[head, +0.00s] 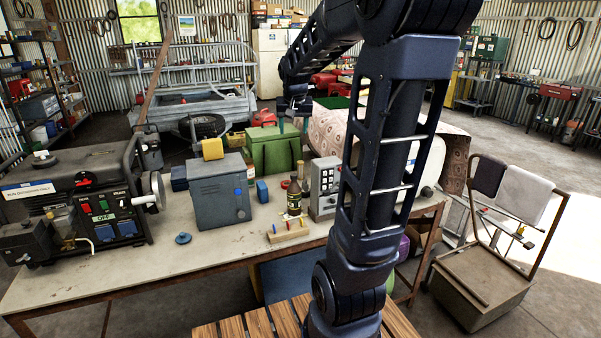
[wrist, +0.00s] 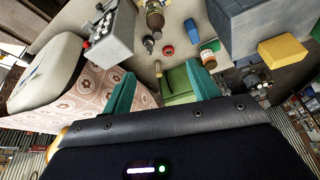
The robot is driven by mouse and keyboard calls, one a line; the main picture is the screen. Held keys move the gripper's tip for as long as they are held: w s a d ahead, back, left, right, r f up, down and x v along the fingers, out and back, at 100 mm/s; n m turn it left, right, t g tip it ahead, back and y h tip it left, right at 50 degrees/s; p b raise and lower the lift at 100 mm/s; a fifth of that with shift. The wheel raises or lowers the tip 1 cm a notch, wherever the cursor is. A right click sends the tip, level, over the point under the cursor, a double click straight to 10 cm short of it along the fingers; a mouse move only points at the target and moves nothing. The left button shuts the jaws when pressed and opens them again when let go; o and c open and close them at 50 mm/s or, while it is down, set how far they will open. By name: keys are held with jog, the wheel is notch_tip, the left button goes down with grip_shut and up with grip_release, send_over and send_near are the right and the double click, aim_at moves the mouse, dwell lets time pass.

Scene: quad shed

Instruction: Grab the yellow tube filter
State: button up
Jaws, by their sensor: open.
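My gripper (wrist: 162,92) is open, its two teal fingers apart with nothing held. In the head view my gripper (head: 294,120) hangs above the back of the workbench, near the green box. A small tan-yellow upright cylinder (wrist: 158,69) shows in the wrist view between and just beyond the fingertips, apart from them; it may be the tube filter. A yellow block-like object (head: 212,148) stands by the top of the grey cabinet in the head view and also shows at the right in the wrist view (wrist: 283,51). I cannot tell for sure which is the filter.
The workbench (head: 130,270) holds a grey cabinet (head: 207,192), a generator (head: 75,205), a brown bottle (head: 294,197), a control box (head: 325,185) and a small peg rack (head: 288,230). A green box (head: 273,150) stands at the back. The bench's front left is mostly clear.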

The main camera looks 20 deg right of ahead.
jog(key=w+d+f+m, duration=0.1)
jog(key=w+d+f, duration=0.1)
jog(key=w, duration=0.3)
jog(key=w+d+f, duration=0.1)
jog(key=w+d, duration=0.1)
jog(key=w, duration=0.4)
jog(key=m+h, duration=0.2)
jog(key=m, duration=0.2)
send_over(301, 169)
jog(key=a, duration=0.2)
notch_tip(301, 169, down, 24)
jog(key=f, duration=0.1)
jog(key=shift+g, duration=0.3)
jog(key=shift+s+x, duration=0.2)
jog(key=shift+x, duration=2.45)
jog(key=shift+s+x, duration=0.2)
jog(key=shift+x, duration=2.4)
jog(key=shift+f, duration=0.1)
jog(key=c, duration=1.1)
